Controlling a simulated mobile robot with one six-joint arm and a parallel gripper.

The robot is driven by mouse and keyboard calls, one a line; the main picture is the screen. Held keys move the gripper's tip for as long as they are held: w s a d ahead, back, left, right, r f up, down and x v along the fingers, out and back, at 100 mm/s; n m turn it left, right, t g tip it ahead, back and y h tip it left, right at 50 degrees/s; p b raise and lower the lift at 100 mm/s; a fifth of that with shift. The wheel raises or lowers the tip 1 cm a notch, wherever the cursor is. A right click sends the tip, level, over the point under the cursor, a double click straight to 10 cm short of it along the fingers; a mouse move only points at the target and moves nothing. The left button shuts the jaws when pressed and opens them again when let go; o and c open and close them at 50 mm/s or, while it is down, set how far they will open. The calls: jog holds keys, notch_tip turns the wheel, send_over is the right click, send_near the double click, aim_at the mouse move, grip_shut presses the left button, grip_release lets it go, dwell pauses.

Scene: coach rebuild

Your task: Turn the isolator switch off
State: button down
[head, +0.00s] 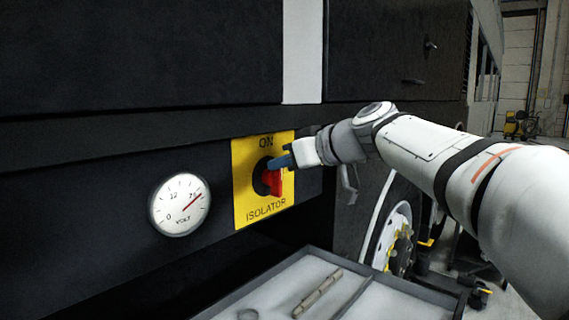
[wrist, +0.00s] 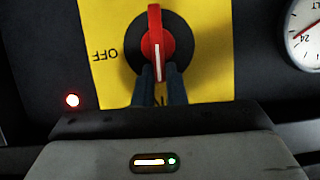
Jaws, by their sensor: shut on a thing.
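The isolator switch has a red handle (head: 275,184) on a black round base, mounted on a yellow plate (head: 245,203) marked ON at the top and ISOLATOR below. In the wrist view, which is upside down, the red handle (wrist: 155,30) stands upright in the picture, its white line toward the ON end. The word OFF reads inverted at the left of the yellow plate (wrist: 205,30). My gripper (head: 280,161) reaches in from the right, its blue fingers shut on the handle's ON end. The fingers (wrist: 160,84) hide part of the ON lettering.
A voltmeter (head: 180,205) left of the plate has its red needle near 24. A small red light (wrist: 72,100) glows in the wrist view. Below, a grey-rimmed tray (head: 372,273) holds a metal rod (head: 318,293) and a ring (head: 248,315). A wheel (head: 398,240) is at right.

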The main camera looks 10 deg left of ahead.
jog(key=shift+w+d+f+m+g+y+b, duration=0.35)
jog(key=shift+f+m+g+y, duration=0.5)
jog(key=shift+m, duration=1.3)
jog(key=shift+w+d+f+m+g+y, duration=0.15)
jog(key=shift+w+f+m+g+y, duration=0.7)
jog(key=shift+m, duration=1.35)
jog(key=shift+w+d+f+m+g+y+b, duration=0.25)
jog(key=shift+f+m+g+y, duration=0.2)
jog(key=shift+m+y, duration=1.25)
jog(key=shift+m+h, duration=0.4)
jog(key=shift+m, duration=0.15)
jog(key=c, duration=1.6)
grip_release()
jog(key=shift+r, duration=0.1)
jog(key=shift+o, duration=0.7)
jog(key=shift+s+a+r, duration=0.1)
jog(key=shift+a, duration=0.05)
